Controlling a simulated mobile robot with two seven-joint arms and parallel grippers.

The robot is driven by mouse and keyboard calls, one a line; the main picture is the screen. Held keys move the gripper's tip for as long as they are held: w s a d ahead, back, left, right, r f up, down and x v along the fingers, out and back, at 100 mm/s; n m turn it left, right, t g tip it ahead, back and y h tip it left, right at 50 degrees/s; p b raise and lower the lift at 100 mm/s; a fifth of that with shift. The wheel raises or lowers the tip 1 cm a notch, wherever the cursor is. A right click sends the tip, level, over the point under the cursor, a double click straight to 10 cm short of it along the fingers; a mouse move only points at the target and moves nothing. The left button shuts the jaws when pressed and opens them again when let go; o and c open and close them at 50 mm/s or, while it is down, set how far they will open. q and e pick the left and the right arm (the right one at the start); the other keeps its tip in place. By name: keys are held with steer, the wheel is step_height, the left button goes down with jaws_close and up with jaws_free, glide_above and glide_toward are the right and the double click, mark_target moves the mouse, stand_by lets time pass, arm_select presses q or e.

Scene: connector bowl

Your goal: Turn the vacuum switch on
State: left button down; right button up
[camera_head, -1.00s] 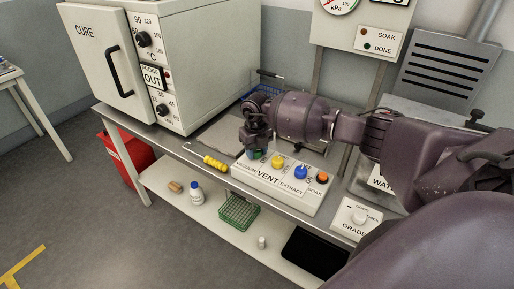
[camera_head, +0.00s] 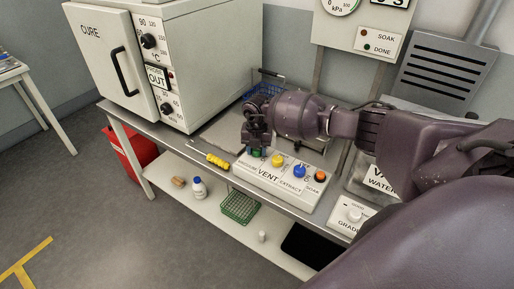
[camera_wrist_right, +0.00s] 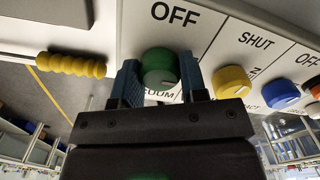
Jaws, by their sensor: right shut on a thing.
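The vacuum switch is a green knob (camera_head: 256,153) at the left end of the white control panel (camera_head: 262,178). In the right wrist view the green knob (camera_wrist_right: 160,66) sits under the word OFF, with the partly covered VACUUM label beside it. My right gripper (camera_head: 255,147) is at this knob, pointing down. In the right wrist view its two blue fingers (camera_wrist_right: 160,82) stand on either side of the knob, shut on it. The knob's pointer mark is not clear to me. My left gripper is not in view.
A yellow VENT knob (camera_head: 278,160), a blue EXTRACT knob (camera_head: 299,171) and an orange SOAK button (camera_head: 320,176) sit to the right on the panel. A yellow-handled tool (camera_head: 217,161) lies just left of it. The CURE oven (camera_head: 205,60) stands behind left.

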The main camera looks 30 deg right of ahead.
stand_by(0.4)
steer(key=o, duration=0.9)
step_height(320, 180, up, 11)
steer(key=shift+f, duration=0.1)
stand_by(0.5)
